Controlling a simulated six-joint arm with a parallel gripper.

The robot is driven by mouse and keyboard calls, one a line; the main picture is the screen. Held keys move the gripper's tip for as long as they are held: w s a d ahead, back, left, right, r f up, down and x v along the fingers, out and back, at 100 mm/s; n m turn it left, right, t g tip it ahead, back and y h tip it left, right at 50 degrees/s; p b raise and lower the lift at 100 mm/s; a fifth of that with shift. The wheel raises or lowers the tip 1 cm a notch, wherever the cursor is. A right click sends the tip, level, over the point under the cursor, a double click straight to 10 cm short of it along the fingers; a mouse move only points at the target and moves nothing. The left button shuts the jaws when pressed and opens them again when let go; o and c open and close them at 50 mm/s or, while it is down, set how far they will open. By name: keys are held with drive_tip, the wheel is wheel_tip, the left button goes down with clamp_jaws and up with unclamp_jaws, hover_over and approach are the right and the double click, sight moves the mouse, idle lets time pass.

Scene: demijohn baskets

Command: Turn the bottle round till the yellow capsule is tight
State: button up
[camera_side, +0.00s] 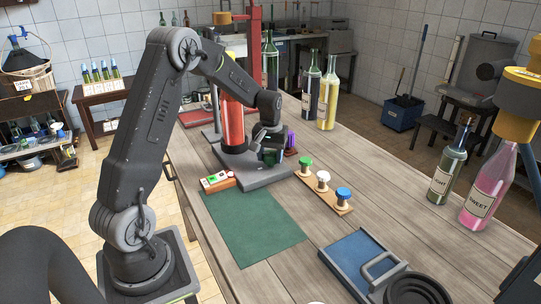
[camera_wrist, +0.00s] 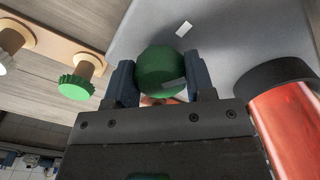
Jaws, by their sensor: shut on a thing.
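My gripper (camera_side: 268,140) is low over the grey base plate, its fingers on either side of a rounded dark green thing (camera_wrist: 162,72). In the wrist view both fingers touch or nearly touch its sides, and a small pale patch shows on its face. I cannot tell whether this is the bottle; the side view shows only a little dark green (camera_side: 270,157) there. I see no yellow capsule at my gripper. A large yellow part (camera_side: 518,105) at the right edge covers the top of a pink bottle (camera_side: 488,185) labelled SWEET.
A red cylinder (camera_side: 232,122) stands close to my gripper on the base plate (camera_side: 258,176). A wooden strip (camera_side: 312,188) holds green (camera_side: 305,163), white (camera_side: 323,176) and blue (camera_side: 343,194) knobs. A button box (camera_side: 217,181) is in front. The green mat (camera_side: 250,230) is clear.

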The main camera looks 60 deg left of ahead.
sight(270, 154)
drive_tip(key=m, duration=0.6)
drive_tip(key=shift+a, duration=0.1)
idle(0.5)
drive_tip(key=o, duration=0.9)
drive_tip(key=shift+r, duration=0.1)
wheel_tip(270, 154, up, 14)
drive_tip(key=shift+f, duration=0.15)
drive_tip(key=shift+s, duration=0.1)
